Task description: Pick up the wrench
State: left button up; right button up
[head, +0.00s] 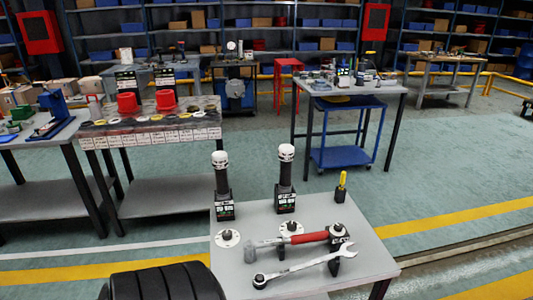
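The wrench (303,265) is a long silver tool on the near grey table (240,217). It lies slantwise, with its open jaw at the right, and seems to rest on small black supports near its ends. A hammer (305,239) with a red handle and grey head lies just behind it, roughly alongside. Neither of my grippers is in view.
Two dark cylinders with white tops (222,185) (286,178) stand at the table's back, with a yellow-handled tool (341,187) to their right. A black ribbed rounded shape (165,283) is at lower left. Open floor (440,165) lies behind right.

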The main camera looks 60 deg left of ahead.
aim_at(343, 252)
jog(key=k+u, duration=0.1)
jog(key=u, duration=1.25)
jog(key=z, duration=1.3)
jog(key=i+z, duration=0.25)
jog(key=i, duration=0.3)
jog(key=i+j+z, duration=0.2)
jog(key=i, duration=0.4)
jog(key=i+j+z, duration=0.1)
jog(key=i+z, duration=0.15)
jog(key=i, duration=0.3)
jog(key=k, duration=1.2)
